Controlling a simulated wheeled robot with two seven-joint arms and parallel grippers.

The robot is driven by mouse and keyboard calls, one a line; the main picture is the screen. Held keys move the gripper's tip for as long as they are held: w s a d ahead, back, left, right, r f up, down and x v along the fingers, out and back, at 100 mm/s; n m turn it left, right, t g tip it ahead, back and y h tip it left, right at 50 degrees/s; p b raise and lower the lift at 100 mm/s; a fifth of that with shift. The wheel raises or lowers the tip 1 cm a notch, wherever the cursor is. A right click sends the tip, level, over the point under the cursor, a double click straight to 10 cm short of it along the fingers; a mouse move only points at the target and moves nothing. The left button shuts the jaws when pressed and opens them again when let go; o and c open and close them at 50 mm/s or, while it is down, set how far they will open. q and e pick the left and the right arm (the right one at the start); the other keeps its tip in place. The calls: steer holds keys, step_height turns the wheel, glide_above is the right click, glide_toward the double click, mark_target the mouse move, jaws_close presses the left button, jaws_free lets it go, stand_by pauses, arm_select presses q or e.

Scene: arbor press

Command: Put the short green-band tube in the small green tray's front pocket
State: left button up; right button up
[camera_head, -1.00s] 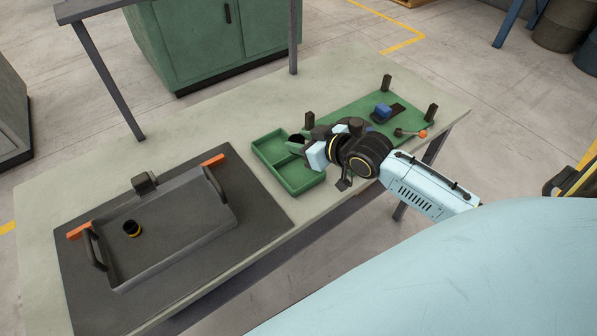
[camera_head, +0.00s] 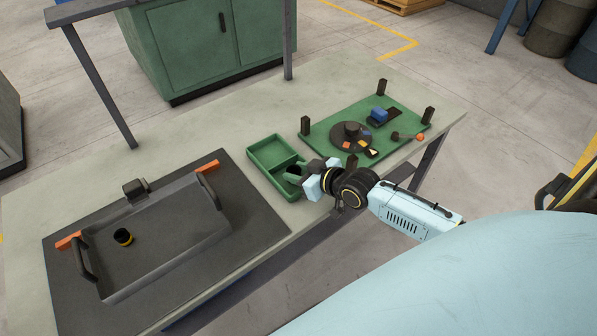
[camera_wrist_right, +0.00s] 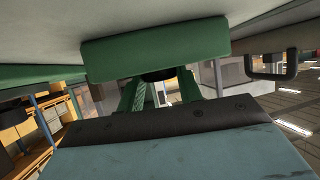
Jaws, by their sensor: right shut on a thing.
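The small green tray (camera_head: 264,180) has a back pocket and a front pocket and lies on the bench. My right gripper (camera_head: 293,176) is at the tray's front pocket, reaching in from the right. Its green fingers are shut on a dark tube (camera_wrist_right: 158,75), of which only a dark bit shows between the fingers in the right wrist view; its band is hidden. The tray's green wall (camera_wrist_right: 155,47) stands close in front of the fingers there. I cannot tell whether the tube touches the pocket floor. My left gripper is not in view.
A green fixture plate (camera_head: 325,127) with black posts, a dark disc and a blue block stands behind right. Bench between is clear.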

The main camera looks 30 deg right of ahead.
steer(key=shift+f, duration=0.1)
steer(key=o, duration=1.1)
steer(key=shift+s+r, duration=0.2)
steer(key=shift+r, duration=0.05)
steer(key=p+v, duration=0.2)
steer(key=v, duration=0.9)
steer(key=shift+s+d+r, duration=0.1)
steer(key=shift+s+r, duration=0.05)
steer(key=shift+s, duration=0.1)
